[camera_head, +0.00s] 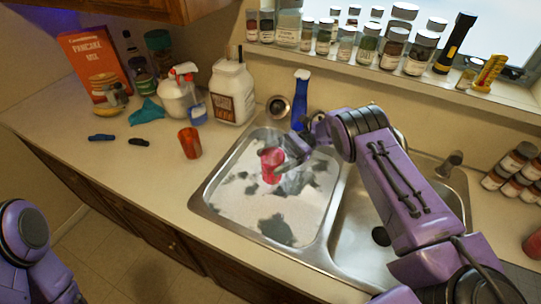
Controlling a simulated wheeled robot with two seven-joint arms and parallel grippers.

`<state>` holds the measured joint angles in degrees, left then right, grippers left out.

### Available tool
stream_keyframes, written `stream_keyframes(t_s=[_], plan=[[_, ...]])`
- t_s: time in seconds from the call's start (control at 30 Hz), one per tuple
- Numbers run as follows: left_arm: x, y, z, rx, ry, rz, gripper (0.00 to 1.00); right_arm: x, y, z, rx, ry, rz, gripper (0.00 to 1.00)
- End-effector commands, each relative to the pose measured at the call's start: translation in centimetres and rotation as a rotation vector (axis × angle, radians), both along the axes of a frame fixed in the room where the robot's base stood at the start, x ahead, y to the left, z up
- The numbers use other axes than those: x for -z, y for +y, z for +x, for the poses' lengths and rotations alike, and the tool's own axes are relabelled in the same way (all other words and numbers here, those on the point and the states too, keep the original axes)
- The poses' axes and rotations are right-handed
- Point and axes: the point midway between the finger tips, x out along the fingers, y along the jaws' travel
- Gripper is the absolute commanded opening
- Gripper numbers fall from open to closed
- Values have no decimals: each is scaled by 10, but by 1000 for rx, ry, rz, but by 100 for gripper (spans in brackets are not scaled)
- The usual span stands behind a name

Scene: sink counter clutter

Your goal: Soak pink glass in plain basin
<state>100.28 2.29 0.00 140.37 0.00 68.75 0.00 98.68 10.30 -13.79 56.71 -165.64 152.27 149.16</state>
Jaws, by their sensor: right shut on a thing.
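The pink glass (271,165) is over the left basin (215,200) of the double sink. My right gripper (281,167) is shut on it from its right side, and the glass is close to upright. The left basin holds pale water with patchy white foam. I cannot tell whether the glass touches the water. The right basin (350,240) is bare metal with a dark drain and no foam. My right arm hides part of the right basin and the divider. My left arm shows only at the lower left edge, and its gripper is out of the picture.
An orange-red cup (190,143) stands on the counter left of the sink. Spray bottles, a white jug (232,93), a teal cloth (147,111) and a pancake mix box (94,68) stand behind. A faucet (448,165) rises behind the right basin.

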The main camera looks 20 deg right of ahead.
Motion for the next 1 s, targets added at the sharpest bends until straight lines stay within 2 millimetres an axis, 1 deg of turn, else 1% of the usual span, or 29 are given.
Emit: stream_keyframes(t_s=[0.1, 0.4, 1.0], plan=[[-1, 0, -1, -1, 2, 0, 100, 7, -6, 8, 10, 24, -14, 39], [34, 0, 0, 0, 0, 0, 100, 48, -5, 15, 9, 38, -14, 39], [105, 0, -2, 0, 0, 0, 100, 119, -5, 15, 9, 35, -13, 39]])
